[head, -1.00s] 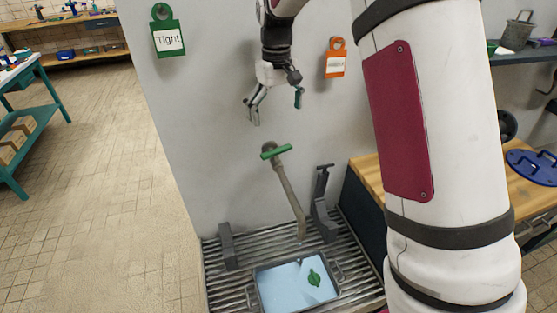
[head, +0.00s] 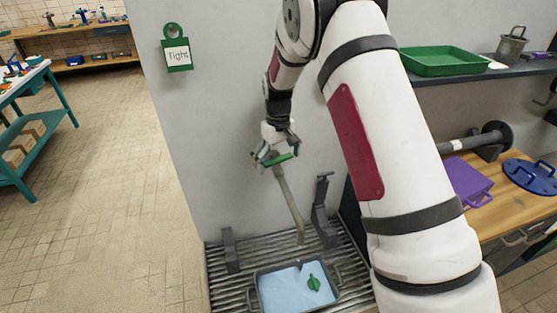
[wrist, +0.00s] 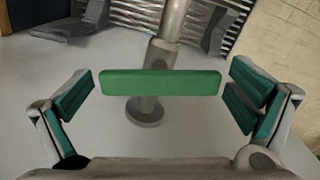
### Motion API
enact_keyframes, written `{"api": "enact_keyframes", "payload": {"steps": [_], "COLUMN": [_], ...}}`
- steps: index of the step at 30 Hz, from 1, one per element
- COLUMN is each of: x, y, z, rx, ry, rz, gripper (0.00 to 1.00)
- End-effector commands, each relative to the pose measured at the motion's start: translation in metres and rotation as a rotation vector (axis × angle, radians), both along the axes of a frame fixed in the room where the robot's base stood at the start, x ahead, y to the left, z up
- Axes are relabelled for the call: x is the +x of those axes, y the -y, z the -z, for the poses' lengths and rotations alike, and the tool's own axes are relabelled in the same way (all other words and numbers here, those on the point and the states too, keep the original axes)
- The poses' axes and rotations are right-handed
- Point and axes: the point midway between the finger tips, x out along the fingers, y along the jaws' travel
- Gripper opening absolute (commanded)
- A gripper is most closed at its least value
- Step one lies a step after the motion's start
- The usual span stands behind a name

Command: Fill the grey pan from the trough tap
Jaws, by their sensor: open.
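The grey pan (head: 258,290) sits on the slatted trough grating (head: 225,290), below the tap. Its inside shows a light blue surface like water, with a green leaf-shaped piece (head: 314,283) in it. The tap (head: 289,200) comes out of the grey wall, its long spout slanting down toward the pan. Its green bar handle (wrist: 160,84) lies across the wrist view. My gripper (head: 274,158) is open at the tap handle, one finger beyond each end of the bar, with gaps showing at both sides. I cannot tell whether water flows from the spout.
Dark grey brackets (head: 323,212) stand at the trough on both sides of the pan. A green "Tight" tag (head: 177,54) hangs on the wall. To the right are a wooden counter with a purple board (head: 468,182) and a shelf with a green tray (head: 440,61).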

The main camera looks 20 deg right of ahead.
Motion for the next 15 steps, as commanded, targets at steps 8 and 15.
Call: {"api": "enact_keyframes", "payload": {"steps": [8,15], "x": [0.0001,0.0001], "y": [0.0,0.0001], "z": [-0.0002,0.0], "rx": [0.0,0.0], "ry": [0.0,-0.001], "rz": [0.0,0.005], "gripper": [0.75,0.55]}}
